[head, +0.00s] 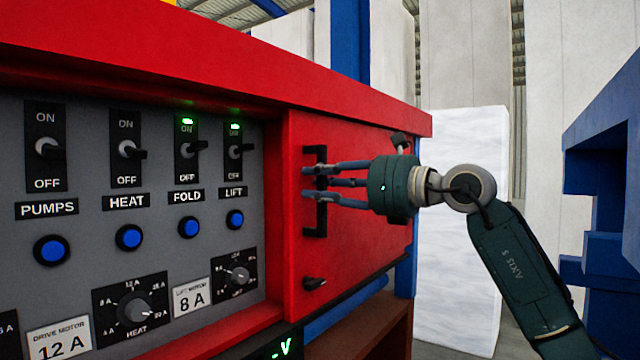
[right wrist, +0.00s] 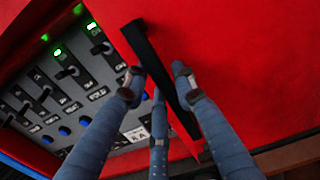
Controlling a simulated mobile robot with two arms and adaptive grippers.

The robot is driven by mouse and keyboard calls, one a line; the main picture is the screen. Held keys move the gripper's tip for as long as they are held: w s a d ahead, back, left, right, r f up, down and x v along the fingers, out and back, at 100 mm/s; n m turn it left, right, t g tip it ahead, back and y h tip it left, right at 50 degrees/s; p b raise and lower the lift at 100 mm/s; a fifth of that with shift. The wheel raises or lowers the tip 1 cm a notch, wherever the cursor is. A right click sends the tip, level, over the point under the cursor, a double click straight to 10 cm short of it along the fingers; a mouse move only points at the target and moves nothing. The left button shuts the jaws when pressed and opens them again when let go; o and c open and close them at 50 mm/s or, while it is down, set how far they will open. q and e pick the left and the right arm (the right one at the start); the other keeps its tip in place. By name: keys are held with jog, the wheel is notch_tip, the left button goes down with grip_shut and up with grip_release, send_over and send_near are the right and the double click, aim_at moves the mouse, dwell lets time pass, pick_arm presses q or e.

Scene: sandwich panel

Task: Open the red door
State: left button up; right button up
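The red door (head: 365,240) is on the right part of the red panel and looks shut. It carries a black upright bar handle (head: 321,219) near its left edge, also seen in the right wrist view (right wrist: 148,48). My right gripper (head: 307,183) is at the handle's upper half, with its blue-grey fingers spread around the bar. In the right wrist view my right gripper (right wrist: 156,82) has fingers on both sides of the handle, with a gap on the left side. Whether the right finger touches the bar is unclear. My left gripper is not in view.
Left of the door is a grey switch panel (head: 75,220) with toggles, blue buttons and dials. A small black knob (head: 314,284) sits low on the door. A blue structure (head: 605,180) stands at the far right, with pale blocks (head: 465,200) behind my arm.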

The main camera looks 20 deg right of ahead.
aim_at(302, 130)
jog(key=shift+o, duration=0.6)
jog(key=shift+a, duration=0.1)
notch_tip(302, 130, up, 10)
jog(key=shift+s, duration=0.1)
dwell(0.3)
